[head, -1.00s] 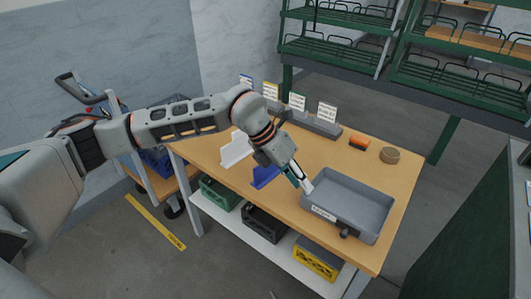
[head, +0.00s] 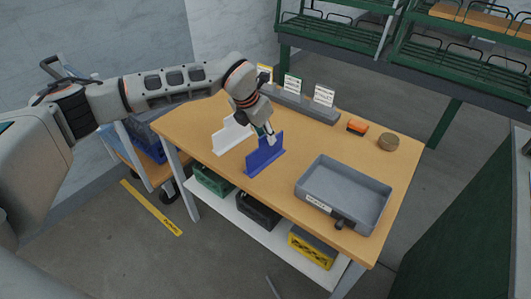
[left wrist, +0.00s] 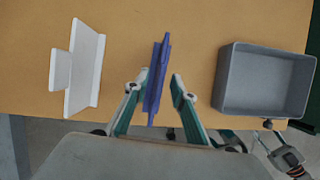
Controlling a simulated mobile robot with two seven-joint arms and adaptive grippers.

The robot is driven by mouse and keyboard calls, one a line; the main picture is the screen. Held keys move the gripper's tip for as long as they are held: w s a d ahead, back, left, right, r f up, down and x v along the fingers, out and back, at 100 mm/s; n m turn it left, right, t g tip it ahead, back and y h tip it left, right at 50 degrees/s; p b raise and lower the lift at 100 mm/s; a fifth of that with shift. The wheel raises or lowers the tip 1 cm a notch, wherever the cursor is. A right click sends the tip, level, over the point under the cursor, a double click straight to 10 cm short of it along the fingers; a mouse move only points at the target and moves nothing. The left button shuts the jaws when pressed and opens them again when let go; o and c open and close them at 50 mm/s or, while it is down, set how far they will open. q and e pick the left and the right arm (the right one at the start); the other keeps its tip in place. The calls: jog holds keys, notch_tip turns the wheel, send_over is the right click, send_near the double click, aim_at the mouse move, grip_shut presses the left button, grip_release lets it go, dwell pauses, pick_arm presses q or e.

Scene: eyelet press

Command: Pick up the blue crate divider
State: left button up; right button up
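The blue crate divider (head: 264,154) stands upright on the wooden table, near its front edge, between the white divider and the grey tray. My left gripper (head: 270,137) is at its upper part. In the left wrist view the blue divider (left wrist: 155,85) lies between the two fingers of my left gripper (left wrist: 160,76), which are apart. The left finger looks very close to it; a small gap shows at the right finger. Contact cannot be told. My right gripper (left wrist: 264,129) shows small at the lower right of the left wrist view, its fingers apparently spread and empty.
A white divider (head: 232,135) stands left of the blue one. A grey tray (head: 345,191) lies to the right. A holder with label cards (head: 305,107), an orange block (head: 357,127) and a brown round item (head: 388,142) are at the back. Several crates sit on the lower shelf.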

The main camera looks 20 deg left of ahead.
pick_arm(q)
jog(key=shift+w+f, duration=0.15)
jog(key=shift+f, duration=0.15)
grip_shut()
jog(key=shift+r, duration=0.1)
